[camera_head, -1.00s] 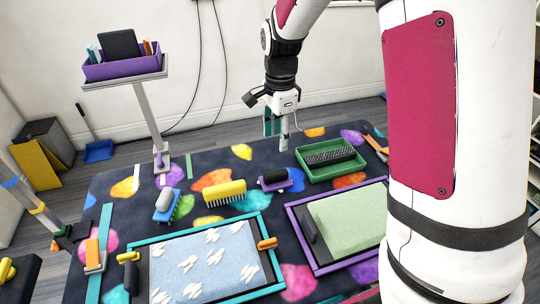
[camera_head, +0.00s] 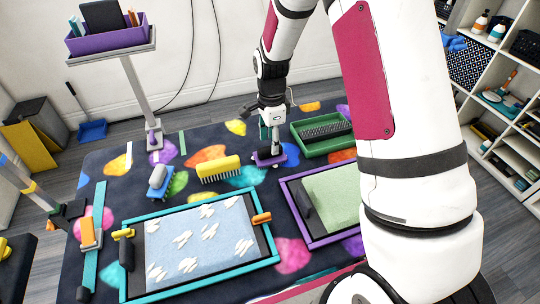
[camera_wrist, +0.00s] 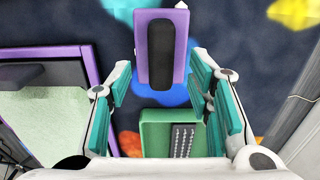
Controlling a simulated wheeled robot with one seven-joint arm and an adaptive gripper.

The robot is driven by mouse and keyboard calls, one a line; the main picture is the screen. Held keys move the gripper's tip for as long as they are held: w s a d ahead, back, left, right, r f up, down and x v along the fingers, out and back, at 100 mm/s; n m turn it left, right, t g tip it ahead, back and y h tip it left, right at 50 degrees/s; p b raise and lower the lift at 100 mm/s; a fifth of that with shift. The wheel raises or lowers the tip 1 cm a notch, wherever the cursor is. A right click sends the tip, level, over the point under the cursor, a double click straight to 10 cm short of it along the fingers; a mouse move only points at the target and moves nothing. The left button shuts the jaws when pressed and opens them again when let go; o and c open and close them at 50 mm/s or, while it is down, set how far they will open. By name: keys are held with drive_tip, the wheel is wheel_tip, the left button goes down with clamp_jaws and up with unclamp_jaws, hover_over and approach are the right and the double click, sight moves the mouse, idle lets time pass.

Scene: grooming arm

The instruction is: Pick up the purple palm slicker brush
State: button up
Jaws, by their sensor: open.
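The purple palm slicker brush (camera_head: 264,162) lies on the dark colour-splashed mat, between the yellow brush and the green tray. In the wrist view its purple body (camera_wrist: 144,45) and black handle show top-centre, lengthwise up the picture. My gripper (camera_head: 270,140) is directly over the brush in the head view and partly covers it. In the wrist view my gripper's teal-padded fingers (camera_wrist: 160,68) are spread wide, with the brush's lower end between and beyond their tips. Nothing is held. The exact height above the brush cannot be told.
A green tray (camera_head: 296,137) holding a dark bristled piece stands just right of my gripper. A yellow brush (camera_head: 219,170) and a blue brush (camera_head: 158,182) lie to the left. Teal-framed (camera_head: 200,287) and purple-framed (camera_head: 299,211) pads lie in front.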

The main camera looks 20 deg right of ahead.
sight(270, 147)
drive_tip(key=shift+a+f, duration=0.15)
drive_tip(key=shift+f, duration=1.8)
clamp_jaws()
drive_tip(key=shift+r, duration=0.1)
